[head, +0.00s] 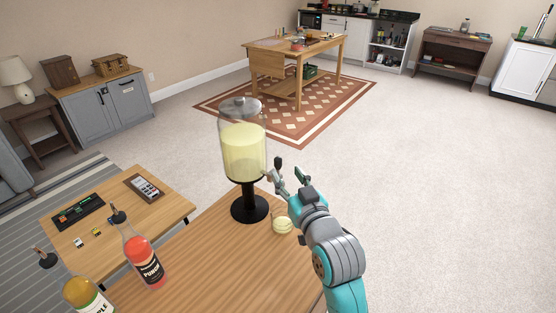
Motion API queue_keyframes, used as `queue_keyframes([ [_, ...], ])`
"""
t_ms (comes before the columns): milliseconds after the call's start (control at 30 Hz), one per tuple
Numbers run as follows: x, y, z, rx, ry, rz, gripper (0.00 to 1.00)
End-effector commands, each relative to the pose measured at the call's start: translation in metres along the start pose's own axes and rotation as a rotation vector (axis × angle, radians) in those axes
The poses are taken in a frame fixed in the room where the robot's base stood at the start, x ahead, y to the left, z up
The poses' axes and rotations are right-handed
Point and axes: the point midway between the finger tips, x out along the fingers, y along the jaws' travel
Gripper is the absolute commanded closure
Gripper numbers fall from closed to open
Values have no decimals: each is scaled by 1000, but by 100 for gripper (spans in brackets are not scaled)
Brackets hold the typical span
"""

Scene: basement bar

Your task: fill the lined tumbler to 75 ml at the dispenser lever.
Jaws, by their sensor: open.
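The dispenser (243,152) is a clear jar of pale yellow liquid with a grey lid, on a black stem and round foot. A small pale yellow, banded round vessel, apparently the lined tumbler (282,225), stands on the wooden table to the right of the foot. Its liquid level cannot be read. My gripper (289,168) is open, with its dark fingertips up, just right of the jar's lower part and above the tumbler. No object shows between the fingers. The lever is not clearly distinguishable from the grey finger parts beside the jar.
On the wooden table (205,265), a red punch bottle (143,259) and a yellow bottle (87,297) stand at the left. A lower table (115,245) with small items adjoins it. The table's right edge lies close to the tumbler; open carpet (430,190) lies beyond.

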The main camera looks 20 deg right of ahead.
Motion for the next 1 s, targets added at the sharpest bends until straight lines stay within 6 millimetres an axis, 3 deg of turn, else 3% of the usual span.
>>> queue_keyframes([
  [200,40,0,-1,0,1,-1,52],
  [400,65,0,0,1,0,-1,52],
  [867,76,0,0,0,0,0,52],
  [1000,76,0,0,0,0,0,88],
])
